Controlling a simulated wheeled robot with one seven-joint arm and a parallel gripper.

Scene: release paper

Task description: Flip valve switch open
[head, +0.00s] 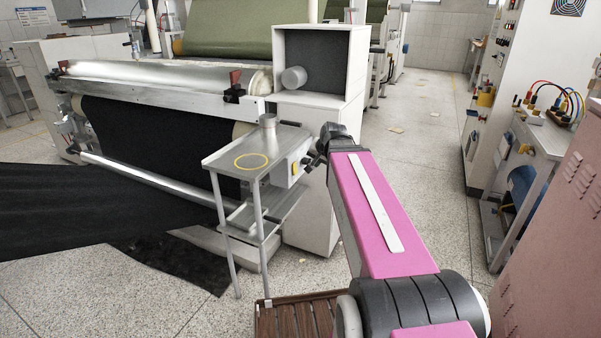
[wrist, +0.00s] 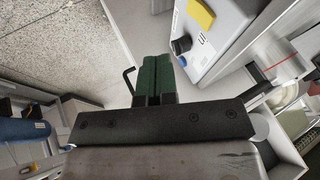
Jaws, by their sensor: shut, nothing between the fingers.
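A pale grey box (head: 281,176) with a yellow patch (head: 295,168) is mounted on the right side of a small metal stand. In the wrist view, what looks like the same box (wrist: 222,42) fills the upper right, with a yellow plate (wrist: 199,13) and a black knob (wrist: 181,45). Which part is the valve switch I cannot tell for sure. My gripper (wrist: 152,72) has its two green fingers shut together with nothing held, just left of the knob. A thin black bent rod (wrist: 127,78) shows left of the fingers. In the head view my gripper (head: 312,161) is small, right beside the box.
The stand's tabletop (head: 225,154) carries a yellow ring and a metal cylinder (head: 268,128). Behind it are a large roller machine (head: 160,80) and a tall white cabinet (head: 350,95). Slatted wood (head: 285,318) lies on the floor. The aisle on the right (head: 425,150) is open.

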